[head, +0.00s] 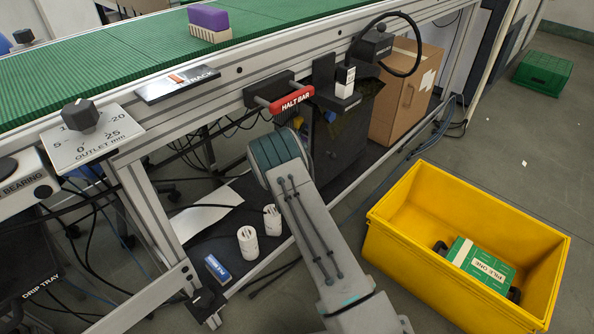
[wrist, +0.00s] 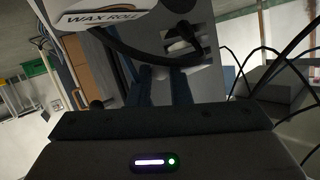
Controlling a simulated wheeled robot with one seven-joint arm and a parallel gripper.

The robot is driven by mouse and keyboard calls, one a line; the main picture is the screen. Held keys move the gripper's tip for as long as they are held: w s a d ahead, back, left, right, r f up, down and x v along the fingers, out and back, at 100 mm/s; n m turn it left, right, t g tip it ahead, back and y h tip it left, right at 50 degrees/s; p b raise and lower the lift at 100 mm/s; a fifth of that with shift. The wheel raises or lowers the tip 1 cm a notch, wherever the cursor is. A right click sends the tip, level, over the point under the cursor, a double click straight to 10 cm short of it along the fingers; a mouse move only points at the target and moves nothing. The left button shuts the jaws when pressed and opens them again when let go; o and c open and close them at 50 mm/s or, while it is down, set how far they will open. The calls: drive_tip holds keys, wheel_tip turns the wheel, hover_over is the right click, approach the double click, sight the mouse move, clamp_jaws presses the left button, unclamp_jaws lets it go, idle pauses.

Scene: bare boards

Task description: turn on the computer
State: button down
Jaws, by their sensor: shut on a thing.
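I cannot make out a computer in either view. My gripper (wrist: 163,70) shows in the wrist view as two blue fingers, close together. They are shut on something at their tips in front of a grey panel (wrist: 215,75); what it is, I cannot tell. A black curved cable or hose (wrist: 125,48) passes by the fingertips. In the head view my arm reaches below the conveyor frame and hides my gripper. A red bar marked HALT BAR (head: 292,100) is on the frame just above the arm.
A green conveyor (head: 120,60) carries a purple-topped block (head: 208,19). A yellow crate (head: 405,200) holding a green box (head: 480,264) stands on the right. A cardboard box (head: 405,95) stands behind.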

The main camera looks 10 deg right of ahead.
drive_tip(key=shift+r+m+g+y, duration=0.2)
drive_tip(key=shift+m+g+y, duration=0.1)
drive_tip(key=shift+g+y, duration=0.1)
drive_tip(key=c, duration=1.3)
unclamp_jaws()
drive_tip(key=shift+c, duration=0.2)
drive_tip(key=shift+s, duration=0.1)
drive_tip(key=p+v, duration=0.5)
drive_tip(key=v, duration=0.8)
drive_tip(key=shift+s+a, duration=0.2)
drive_tip(key=shift+s, duration=0.1)
